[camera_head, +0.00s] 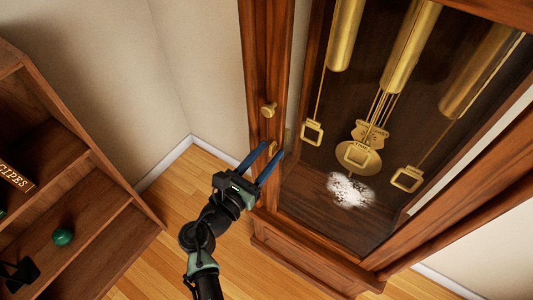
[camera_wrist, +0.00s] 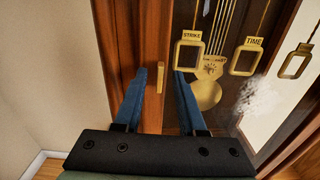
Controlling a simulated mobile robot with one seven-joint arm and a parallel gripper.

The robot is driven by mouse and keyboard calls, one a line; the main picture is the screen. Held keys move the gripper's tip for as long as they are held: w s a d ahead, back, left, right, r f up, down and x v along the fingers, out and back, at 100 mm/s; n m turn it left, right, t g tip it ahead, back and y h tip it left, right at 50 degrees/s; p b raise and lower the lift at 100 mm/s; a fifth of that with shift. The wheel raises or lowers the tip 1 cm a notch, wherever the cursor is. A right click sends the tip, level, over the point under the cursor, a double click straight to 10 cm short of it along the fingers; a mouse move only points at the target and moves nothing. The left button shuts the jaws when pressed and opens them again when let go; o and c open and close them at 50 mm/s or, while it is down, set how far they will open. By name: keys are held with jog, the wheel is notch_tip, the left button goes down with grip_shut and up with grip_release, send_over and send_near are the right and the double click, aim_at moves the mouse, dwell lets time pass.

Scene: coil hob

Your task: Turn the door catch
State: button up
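The door catch looks like a small upright brass bar (camera_head: 272,149) on the wooden door frame of a clock case, below a round brass knob (camera_head: 268,109). In the wrist view the brass bar (camera_wrist: 160,79) stands upright between my two blue fingers, with a gap on each side. My gripper (camera_head: 274,149) is open at the door frame, and it also shows in the wrist view (camera_wrist: 160,73). I cannot tell how deep the fingertips reach around the bar. No contact with it shows.
Behind the door hang brass weights (camera_head: 400,50) and a pendulum (camera_head: 358,155). A white powdery patch (camera_head: 349,190) lies low in the case. A wooden shelf (camera_head: 110,225) with a green ball (camera_head: 62,237) stands at left. Wooden floor (camera_head: 190,180) is bare between shelf and clock.

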grip_shut()
jog(key=shift+m, duration=0.3)
dwell(0.4)
jog(key=m+b, duration=0.1)
jog(key=m, duration=0.1)
jog(key=m+b, duration=0.1)
jog(key=shift+d+f+m, duration=0.1)
jog(key=shift+f+m, duration=0.1)
jog(key=shift+m, duration=0.2)
jog(key=m+b, duration=0.3)
jog(key=m, duration=0.1)
jog(key=shift+m, duration=0.3)
jog(key=m+b, duration=0.4)
jog(key=m, duration=0.1)
jog(key=shift+f, duration=0.15)
jog(key=shift+s+m+b, duration=0.1)
jog(key=shift+m+b, duration=1.3)
jog(key=shift+m, duration=0.3)
